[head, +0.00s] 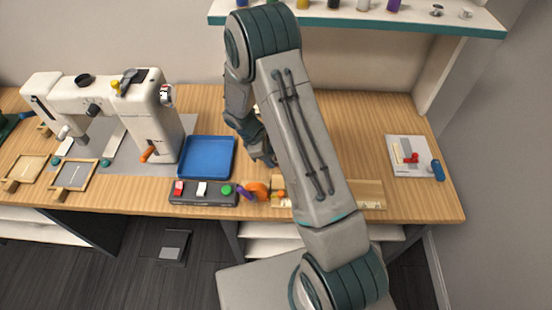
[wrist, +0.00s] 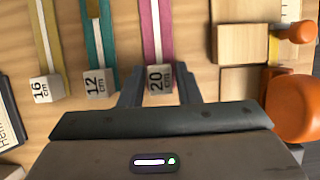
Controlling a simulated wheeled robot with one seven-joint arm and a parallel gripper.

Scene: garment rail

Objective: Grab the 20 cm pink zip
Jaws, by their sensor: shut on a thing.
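The pink zip (wrist: 157,30) runs up the wrist view, with a pale block marked "20 cm" (wrist: 160,79) at its near end. My gripper (wrist: 160,88) has a finger on each side of this block and is shut on it. In the head view my gripper (head: 262,150) is mostly hidden behind my arm, and I cannot make out the zip there. A teal zip with a "12 cm" block (wrist: 95,82) and an olive zip with a "16 cm" block (wrist: 45,88) lie to the left in the wrist view.
A blue tray (head: 207,157) lies left of my gripper, with a sewing machine (head: 120,105) beyond it. A button box (head: 203,193) sits at the front edge. Wooden blocks (wrist: 243,45) and an orange object (wrist: 292,108) are right of the pink zip. A shelf (head: 400,20) overhangs the back.

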